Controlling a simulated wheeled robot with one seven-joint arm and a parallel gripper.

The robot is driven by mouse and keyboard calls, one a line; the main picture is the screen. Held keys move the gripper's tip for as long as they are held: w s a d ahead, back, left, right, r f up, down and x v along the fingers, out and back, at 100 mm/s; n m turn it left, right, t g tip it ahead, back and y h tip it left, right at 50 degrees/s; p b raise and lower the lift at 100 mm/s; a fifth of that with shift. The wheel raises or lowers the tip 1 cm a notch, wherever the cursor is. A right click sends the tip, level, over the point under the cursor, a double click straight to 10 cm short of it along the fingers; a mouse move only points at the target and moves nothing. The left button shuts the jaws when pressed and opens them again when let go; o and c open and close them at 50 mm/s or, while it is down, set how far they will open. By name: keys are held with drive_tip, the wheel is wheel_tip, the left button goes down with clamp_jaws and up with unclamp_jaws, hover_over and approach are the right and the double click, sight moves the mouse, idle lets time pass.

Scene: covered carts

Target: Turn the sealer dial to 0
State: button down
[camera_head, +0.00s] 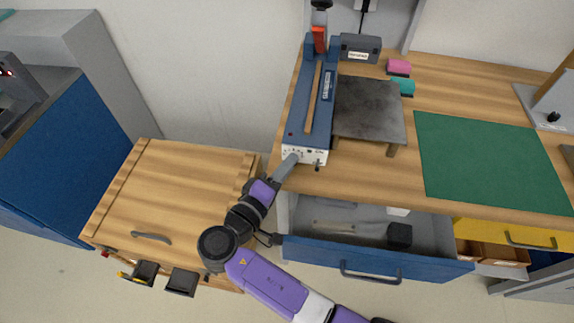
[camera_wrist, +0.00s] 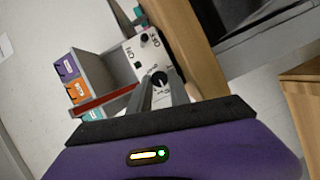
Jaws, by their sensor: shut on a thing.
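The sealer (camera_head: 318,100) is a long blue machine at the left edge of the wooden bench, with a white control panel (camera_head: 319,157) on its front end. My gripper (camera_head: 291,160) reaches that panel from below left. In the wrist view my gripper (camera_wrist: 161,86) is shut on the sealer dial (camera_wrist: 159,77), a dark round knob with a light pointer mark. The fingers hide part of the dial and its scale, so I cannot read its setting. A black switch (camera_wrist: 144,38) with ON and OFF lettering sits farther along the white panel (camera_wrist: 148,55).
An open blue drawer (camera_head: 375,258) juts out below the bench, right of my arm. A metal plate stand (camera_head: 369,108) is right of the sealer. A green mat (camera_head: 490,160) lies farther right. A wooden-topped cart (camera_head: 170,190) stands left of my arm.

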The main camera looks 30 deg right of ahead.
drive_tip(key=c, duration=1.2)
unclamp_jaws()
